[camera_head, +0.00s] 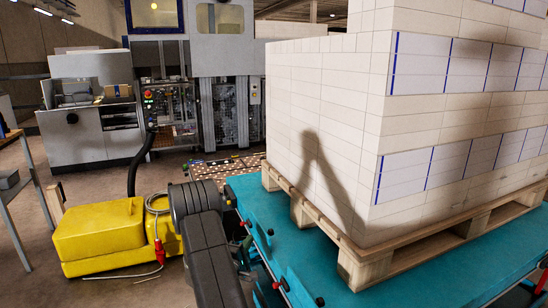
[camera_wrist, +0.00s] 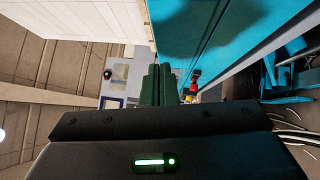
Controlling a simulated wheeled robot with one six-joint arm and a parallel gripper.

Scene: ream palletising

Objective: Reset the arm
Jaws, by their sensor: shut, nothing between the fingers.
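My gripper (camera_wrist: 159,70) shows in the wrist view as two dark green fingers side by side, closed together with nothing between them. The fingers point away from the camera, over the gap beside the teal platform (camera_wrist: 205,40). In the head view my dark arm reaches forward from the bottom, left of the loaded pallet; the gripper cannot be made out there. The stack of reams (camera_head: 320,110) is tall, pale and partly blue-striped. It stands on a wooden pallet (camera_head: 370,262), and a shadow like an arm falls on its face.
The teal platform (camera_head: 460,270) under the pallet lies close to the right of my arm. A yellow machine (camera_head: 105,235) with a cable and red plug is at left. Grey machinery (camera_head: 95,125) stands behind. A table edge (camera_head: 35,175) is at far left.

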